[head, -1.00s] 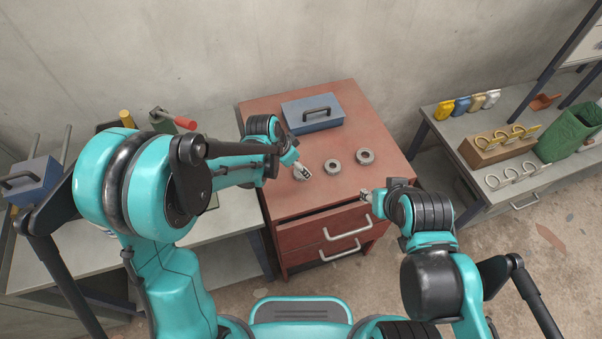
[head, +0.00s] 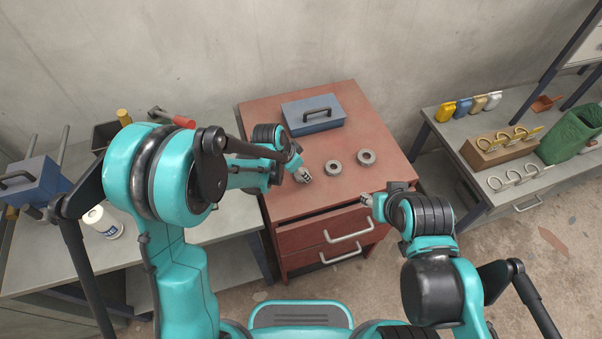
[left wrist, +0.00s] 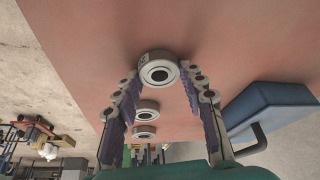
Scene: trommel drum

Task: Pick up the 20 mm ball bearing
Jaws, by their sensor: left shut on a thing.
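Three grey ring-shaped bearings are on or above the red cabinet top (head: 285,200). My left gripper (head: 304,176) is shut on the leftmost bearing. The left wrist view shows that held bearing (left wrist: 159,70) between the fingertips, with a dark bore and a small marking on its side that I cannot read. I cannot tell whether it is clear of the surface. The middle bearing (head: 333,167) and the right bearing (head: 366,158) lie apart on the cabinet top; they also show between the fingers in the left wrist view. My right gripper (head: 367,199) is near the cabinet's front edge; its jaws are too small to read.
A blue toolbox (head: 313,112) stands at the back of the cabinet. A drawer (head: 325,224) below the top is slightly open. A white container (head: 103,222) stands on the left bench. The right bench (head: 447,135) carries hooks, rings and a green bin (head: 572,143).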

